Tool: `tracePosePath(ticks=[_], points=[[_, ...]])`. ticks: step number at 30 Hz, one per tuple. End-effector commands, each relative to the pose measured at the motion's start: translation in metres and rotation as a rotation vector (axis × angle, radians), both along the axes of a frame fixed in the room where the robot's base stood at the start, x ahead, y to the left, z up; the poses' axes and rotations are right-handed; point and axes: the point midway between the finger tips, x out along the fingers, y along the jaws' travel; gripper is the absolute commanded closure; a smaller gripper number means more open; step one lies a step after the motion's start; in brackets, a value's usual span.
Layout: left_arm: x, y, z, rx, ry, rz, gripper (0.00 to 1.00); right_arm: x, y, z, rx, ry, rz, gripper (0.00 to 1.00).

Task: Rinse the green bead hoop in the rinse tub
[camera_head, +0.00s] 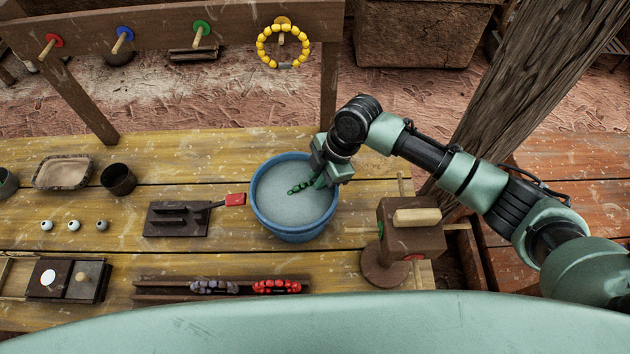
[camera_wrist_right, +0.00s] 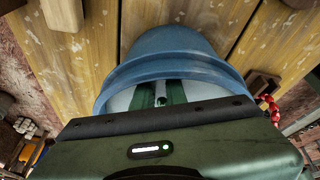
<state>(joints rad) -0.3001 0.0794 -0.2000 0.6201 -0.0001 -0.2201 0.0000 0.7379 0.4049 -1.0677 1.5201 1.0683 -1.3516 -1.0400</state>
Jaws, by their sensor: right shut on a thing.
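The blue rinse tub (camera_head: 262,222) stands on the plank table and holds greyish water. The tub also fills the middle of the right wrist view (camera_wrist_right: 170,48). My right gripper (camera_head: 320,182) reaches in over the tub's right rim, fingers down at the water. It is shut on the green bead hoop (camera_head: 299,188). Only a short dark green arc of beads shows left of the fingertips; the rest is hidden by the water or the gripper. In the right wrist view my fingers (camera_wrist_right: 160,95) point into the tub. My left gripper is not in view.
A yellow bead hoop (camera_head: 265,57) hangs on the back rail beside red, blue and green pegs. A red-handled tool (camera_head: 236,200) lies close left of the tub. A wooden block stand (camera_head: 410,228) is close right. Red beads (camera_head: 276,287) lie in a front rack.

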Motion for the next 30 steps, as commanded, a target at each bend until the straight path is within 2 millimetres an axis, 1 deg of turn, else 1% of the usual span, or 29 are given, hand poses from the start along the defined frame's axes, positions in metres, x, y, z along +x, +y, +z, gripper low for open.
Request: tracePosePath(ticks=[5, 30], points=[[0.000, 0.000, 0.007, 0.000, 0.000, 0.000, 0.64, 0.000, 0.000, 0.008, 0.000, 0.000, 0.000, 1.00], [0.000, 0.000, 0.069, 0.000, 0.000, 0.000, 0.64, 0.000, 0.000, 0.076, 0.000, -0.001, 0.000, 1.00]])
